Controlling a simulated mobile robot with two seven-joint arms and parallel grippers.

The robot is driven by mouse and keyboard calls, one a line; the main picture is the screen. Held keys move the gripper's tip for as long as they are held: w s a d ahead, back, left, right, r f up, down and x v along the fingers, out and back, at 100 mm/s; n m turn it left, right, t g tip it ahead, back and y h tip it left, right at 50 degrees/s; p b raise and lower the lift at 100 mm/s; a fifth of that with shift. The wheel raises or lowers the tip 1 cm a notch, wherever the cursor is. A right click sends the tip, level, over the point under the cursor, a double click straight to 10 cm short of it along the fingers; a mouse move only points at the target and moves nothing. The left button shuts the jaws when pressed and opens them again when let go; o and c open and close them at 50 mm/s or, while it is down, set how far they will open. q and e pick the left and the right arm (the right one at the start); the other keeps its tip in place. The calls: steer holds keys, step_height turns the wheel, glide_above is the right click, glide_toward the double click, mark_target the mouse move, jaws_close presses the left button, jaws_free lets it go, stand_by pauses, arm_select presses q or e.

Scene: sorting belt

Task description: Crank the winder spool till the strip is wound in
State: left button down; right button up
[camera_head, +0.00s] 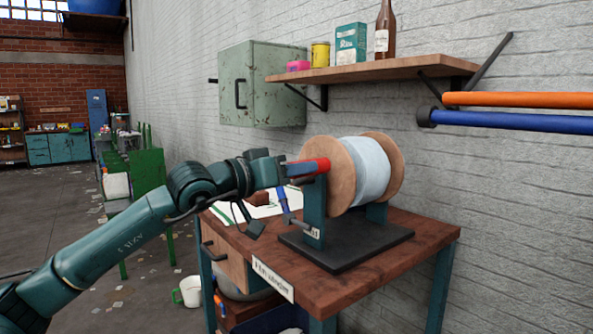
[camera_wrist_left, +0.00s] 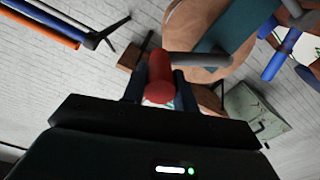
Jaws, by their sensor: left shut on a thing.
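The winder spool (camera_head: 343,170) has wooden end discs and a pale blue-white strip (camera_head: 370,168) wound between them. It stands on blue-green posts (camera_head: 313,210) over a dark base plate (camera_head: 345,245) on the wooden table. My left gripper (camera_head: 299,168) is shut on the red crank handle (camera_head: 316,166) at the near side of the spool. In the left wrist view the red handle (camera_wrist_left: 160,75) sits between the fingers, with a grey crank arm (camera_wrist_left: 198,59) running to the wooden disc (camera_wrist_left: 205,32). The strip's loose end cannot be made out. My right gripper is not in view.
The table (camera_head: 380,265) has a drawer on its left side and a labelled front edge. A wooden shelf (camera_head: 370,69) with a bottle, box and tins and a green metal cabinet (camera_head: 262,84) hang on the wall behind. A white mug (camera_head: 188,291) is low at the left.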

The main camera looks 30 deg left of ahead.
arm_select(q)
steer(key=c, duration=1.1)
jaws_free()
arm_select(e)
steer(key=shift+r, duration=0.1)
arm_select(q)
steer(key=b+v, duration=0.3)
steer(key=v, duration=1)
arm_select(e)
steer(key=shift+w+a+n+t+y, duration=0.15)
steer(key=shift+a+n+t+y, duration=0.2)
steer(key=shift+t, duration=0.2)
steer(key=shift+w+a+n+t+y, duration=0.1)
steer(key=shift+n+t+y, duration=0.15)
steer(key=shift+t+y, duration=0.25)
arm_select(q)
steer(key=shift+s, duration=0.1)
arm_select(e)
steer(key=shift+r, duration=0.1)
